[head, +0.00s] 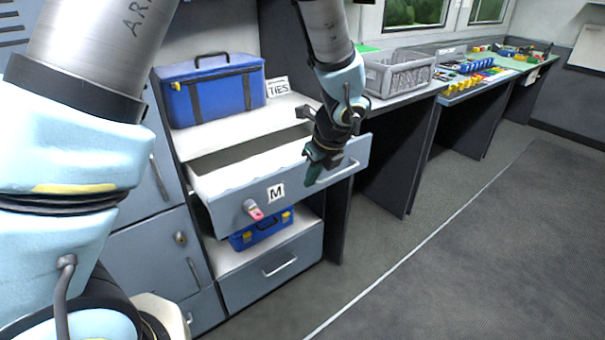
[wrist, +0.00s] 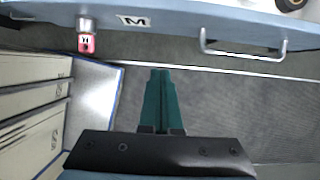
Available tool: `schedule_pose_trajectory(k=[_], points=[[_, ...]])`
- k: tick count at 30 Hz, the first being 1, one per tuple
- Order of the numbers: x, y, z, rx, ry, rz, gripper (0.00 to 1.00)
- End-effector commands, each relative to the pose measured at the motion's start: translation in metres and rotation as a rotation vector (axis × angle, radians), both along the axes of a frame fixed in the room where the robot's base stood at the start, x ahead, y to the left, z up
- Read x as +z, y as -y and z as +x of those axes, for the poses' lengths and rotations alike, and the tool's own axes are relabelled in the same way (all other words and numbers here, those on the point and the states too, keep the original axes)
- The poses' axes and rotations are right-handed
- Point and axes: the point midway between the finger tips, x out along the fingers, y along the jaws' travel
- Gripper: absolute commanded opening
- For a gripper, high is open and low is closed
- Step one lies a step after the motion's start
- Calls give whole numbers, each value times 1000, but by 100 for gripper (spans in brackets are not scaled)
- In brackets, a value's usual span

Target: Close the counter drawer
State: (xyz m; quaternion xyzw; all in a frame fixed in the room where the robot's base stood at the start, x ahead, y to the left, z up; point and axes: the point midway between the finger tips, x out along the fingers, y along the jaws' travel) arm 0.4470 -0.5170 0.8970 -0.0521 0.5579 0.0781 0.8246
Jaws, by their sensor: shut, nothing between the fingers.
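The counter drawer (head: 228,205) is pulled out from under the counter. Its grey-blue front carries an M label (head: 276,192), a lock with a red-and-pink tag (head: 255,211) and a bar handle (head: 338,173) at the right. Its front edge crosses the top of the wrist view (wrist: 175,17), with the handle (wrist: 240,51) at upper right. My gripper (head: 313,178) is shut and empty, overlapping the front between label and handle in the head view. Its green fingers (wrist: 161,75) stand apart from the handle in the wrist view. Contact with the front cannot be told.
A blue case (head: 210,92) and a TIES sign (head: 277,87) stand on the counter above. A blue toolbox (head: 262,229) sits in the shelf below, over a closed lower drawer (head: 272,271). A grey crate (head: 400,73) is on the bench at right. The floor (head: 430,260) is clear.

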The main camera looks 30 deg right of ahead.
Motion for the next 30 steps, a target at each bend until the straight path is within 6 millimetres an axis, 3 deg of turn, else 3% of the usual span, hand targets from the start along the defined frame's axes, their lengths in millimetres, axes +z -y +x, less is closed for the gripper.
schedule_pose_trajectory(k=[10,18,30], points=[[-67,-7,26,3,-1,4,0],[-64,-12,60,6,-1,-1,0],[-66,-13,65,4,-1,-2,0]])
